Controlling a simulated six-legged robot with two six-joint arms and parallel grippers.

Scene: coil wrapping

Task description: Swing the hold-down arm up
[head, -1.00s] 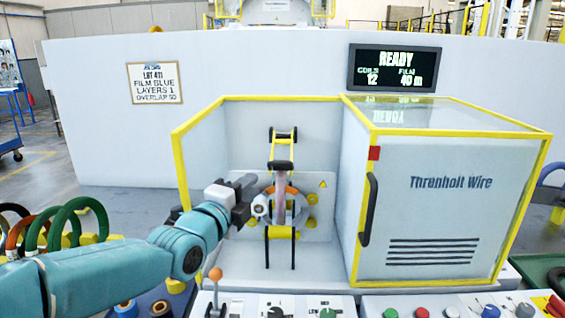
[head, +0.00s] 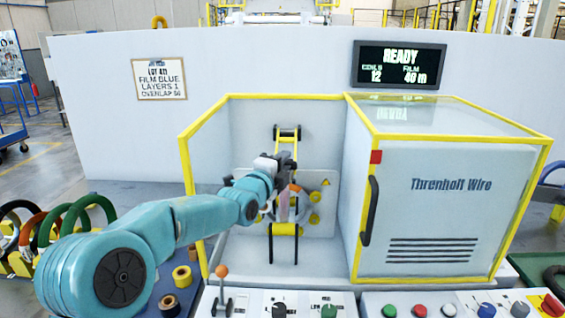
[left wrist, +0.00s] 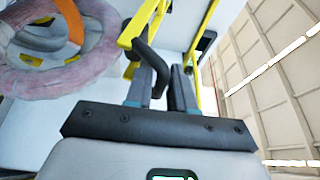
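The hold-down arm (head: 294,150) is a yellow frame hinged at a black bar high on the machine's back plate, and it hangs down in front of the coil. My left gripper (head: 270,163) is at its lower end and hides its black handle in the head view. In the left wrist view, the black bent handle (left wrist: 146,55) runs between the two fingers of my left gripper (left wrist: 161,85), which look closed around it. The wrapped coil (left wrist: 92,62), pale pink with an orange patch, is at the upper left there. My right gripper is out of view.
The white cabinet (head: 450,240) with yellow edges stands close on the right. A control panel (head: 345,303) with knobs and an orange-topped lever (head: 221,272) lies in front. Coloured coils (head: 90,215) stand at left. The display (head: 399,66) reads READY.

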